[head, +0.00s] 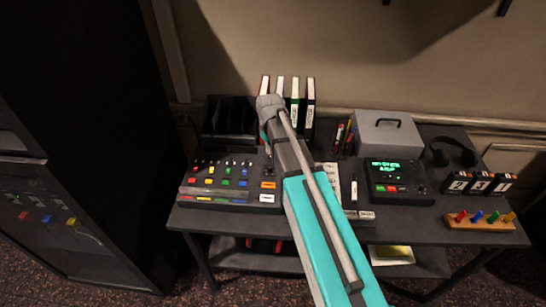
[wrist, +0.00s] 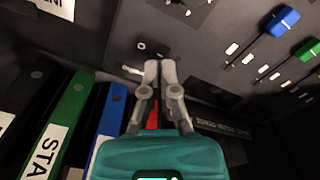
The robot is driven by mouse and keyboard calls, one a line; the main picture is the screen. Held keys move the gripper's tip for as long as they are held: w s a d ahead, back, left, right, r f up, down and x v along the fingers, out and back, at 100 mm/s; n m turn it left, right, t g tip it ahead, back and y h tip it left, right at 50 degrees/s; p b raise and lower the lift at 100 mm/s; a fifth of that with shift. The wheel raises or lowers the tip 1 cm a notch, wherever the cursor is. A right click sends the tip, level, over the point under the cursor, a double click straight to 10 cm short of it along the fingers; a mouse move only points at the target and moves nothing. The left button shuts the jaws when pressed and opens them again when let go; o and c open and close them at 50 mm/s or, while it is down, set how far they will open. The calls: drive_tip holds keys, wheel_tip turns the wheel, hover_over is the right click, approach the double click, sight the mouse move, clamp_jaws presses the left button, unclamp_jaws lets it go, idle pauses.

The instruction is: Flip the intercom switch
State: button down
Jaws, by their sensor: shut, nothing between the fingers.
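My gripper (head: 268,154) points down over the right rear part of the black mixing desk (head: 222,190) in the head view. In the wrist view my gripper (wrist: 160,64) has its two grey fingers together, with nothing held. The fingertips are close to the dark panel (wrist: 105,30); I cannot tell whether they touch it. A small pale metal lever (wrist: 133,70) shows just left of the fingertips, with small round fittings above it. It may be the intercom switch, but no readable label confirms this. My arm and fingers hide part of the desk.
Faders with a blue cap (wrist: 284,20) and a green cap stand right in the wrist view. Binders (head: 310,105) stand behind the desk. A black unit with a green display (head: 384,168), a grey box (head: 388,133) and headphones (head: 453,151) are to the right.

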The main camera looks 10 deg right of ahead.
sight(270, 156)
drive_tip(key=shift+f+b, duration=0.9)
drive_tip(key=shift+f, duration=0.05)
idle(0.8)
drive_tip(key=shift+r, duration=0.15)
drive_tip(key=shift+r+p, duration=3.4)
drive_tip(key=shift+p, duration=0.15)
drive_tip(key=s+m, duration=0.2)
drive_tip(key=s, duration=1.4)
drive_tip(key=shift+r+p, duration=0.3)
